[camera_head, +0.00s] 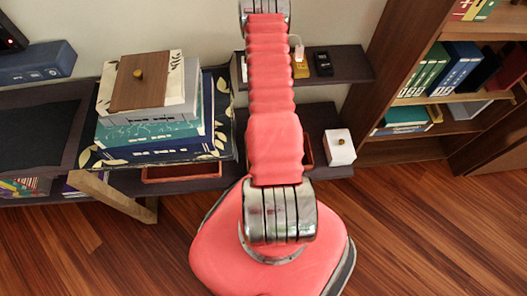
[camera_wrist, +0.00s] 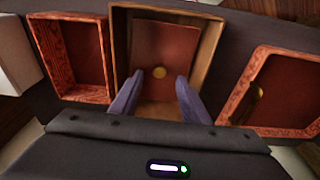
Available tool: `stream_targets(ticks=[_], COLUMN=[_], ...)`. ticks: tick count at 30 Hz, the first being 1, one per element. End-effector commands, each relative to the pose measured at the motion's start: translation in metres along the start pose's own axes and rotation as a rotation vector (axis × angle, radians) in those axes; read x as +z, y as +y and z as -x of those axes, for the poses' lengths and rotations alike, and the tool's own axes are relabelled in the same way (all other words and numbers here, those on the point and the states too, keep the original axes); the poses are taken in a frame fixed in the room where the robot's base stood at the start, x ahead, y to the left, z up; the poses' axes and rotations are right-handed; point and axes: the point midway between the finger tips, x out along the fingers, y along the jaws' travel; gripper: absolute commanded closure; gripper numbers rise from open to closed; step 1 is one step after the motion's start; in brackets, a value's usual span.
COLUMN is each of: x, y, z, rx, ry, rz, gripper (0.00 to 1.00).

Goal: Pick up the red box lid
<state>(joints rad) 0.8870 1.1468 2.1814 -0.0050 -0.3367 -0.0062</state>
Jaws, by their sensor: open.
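In the wrist view, a dull red panel with a round gold knob (camera_wrist: 160,72) sits inside a tan wooden box (camera_wrist: 207,45). It looks like a lid, but I cannot tell surely that it is the red box lid. My gripper (camera_wrist: 159,80) is open, its two grey fingers on either side of the knob in the picture. Contact and height are unclear. To the right is a red-rimmed box or tray (camera_wrist: 285,95) with a dull red face and a gold piece on it. In the head view, my arm hides the gripper and the tan box.
An open red box (camera_wrist: 85,52) lies left of the tan box. Stacked boxes (camera_head: 150,125) stand at left. A dark upper shelf (camera_head: 345,63) overhangs the lower one.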

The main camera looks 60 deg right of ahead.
Motion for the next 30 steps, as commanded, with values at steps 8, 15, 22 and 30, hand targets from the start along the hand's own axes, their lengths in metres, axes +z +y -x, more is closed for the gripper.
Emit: stream_targets(ticks=[8,15,22,30], x=[-0.002,-0.004,-0.004,-0.004], y=[0.0,0.0,0.0,0.001], z=[-0.017,-0.043,-0.052,-0.052], rx=[0.0,0.0,0.0,0.0], ry=[-0.001,-0.001,0.0,0.0], rz=[-0.001,-0.001,-0.001,-0.001], gripper=[0.58,0.58,0.58,0.58])
